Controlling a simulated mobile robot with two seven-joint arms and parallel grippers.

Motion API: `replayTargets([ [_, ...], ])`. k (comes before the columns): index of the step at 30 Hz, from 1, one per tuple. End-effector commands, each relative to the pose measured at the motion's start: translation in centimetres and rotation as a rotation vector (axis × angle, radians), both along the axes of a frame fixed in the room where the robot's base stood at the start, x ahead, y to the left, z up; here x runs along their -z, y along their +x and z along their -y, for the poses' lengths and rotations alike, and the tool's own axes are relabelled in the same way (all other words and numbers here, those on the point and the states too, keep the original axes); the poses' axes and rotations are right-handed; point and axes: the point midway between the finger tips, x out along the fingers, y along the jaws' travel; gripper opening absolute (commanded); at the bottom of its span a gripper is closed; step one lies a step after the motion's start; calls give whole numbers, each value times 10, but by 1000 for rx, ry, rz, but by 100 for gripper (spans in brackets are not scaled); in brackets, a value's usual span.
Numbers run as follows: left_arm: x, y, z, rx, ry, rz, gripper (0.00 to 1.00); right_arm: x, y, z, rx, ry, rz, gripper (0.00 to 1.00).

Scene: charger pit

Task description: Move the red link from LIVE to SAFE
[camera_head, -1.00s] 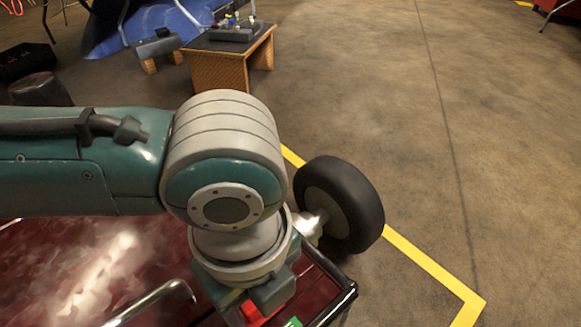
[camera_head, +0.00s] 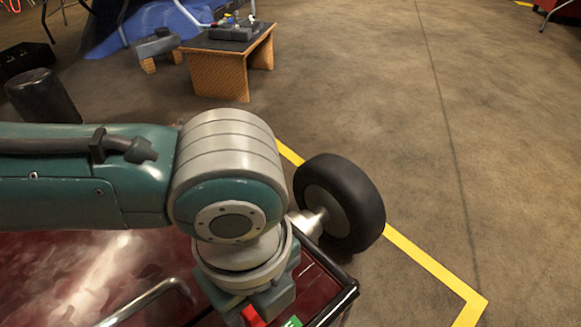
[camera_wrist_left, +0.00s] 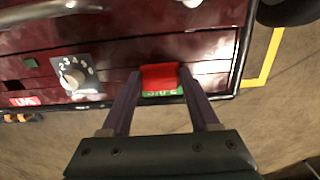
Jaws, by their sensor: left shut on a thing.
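The red link (camera_wrist_left: 160,75) sits between the fingertips of my left gripper (camera_wrist_left: 160,80), which is shut on it. In the wrist view the link is at the green SAFE label (camera_wrist_left: 163,93) and covers part of it. Whether it is seated there or held just above cannot be told. The red LIVE label (camera_wrist_left: 25,101) is at the far left of the same dark red panel (camera_wrist_left: 125,52). In the head view the red link (camera_head: 252,317) shows at the bottom, beside the green label (camera_head: 293,321). My right gripper is out of view.
A numbered dial (camera_wrist_left: 73,78) lies between the two labels. A metal handle (camera_head: 150,300) rises from the panel. A black wheel (camera_head: 340,195) stands beyond the panel's edge. A small wooden table (camera_head: 222,70) stands farther back. The floor at right is clear.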

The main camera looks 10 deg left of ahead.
Motion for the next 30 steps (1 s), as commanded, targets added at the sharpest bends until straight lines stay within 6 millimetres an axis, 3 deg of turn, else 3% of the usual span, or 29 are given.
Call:
replayTargets([
  [7,6,0,0,0,0,0,6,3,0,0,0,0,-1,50],
  [8,5,0,0,0,-1,1,65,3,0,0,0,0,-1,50],
  [16,5,0,0,0,0,0,95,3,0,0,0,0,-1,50],
  [25,1,0,0,0,0,0,96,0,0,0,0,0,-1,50],
  [30,-27,0,0,0,-1,2,96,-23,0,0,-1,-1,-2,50],
])
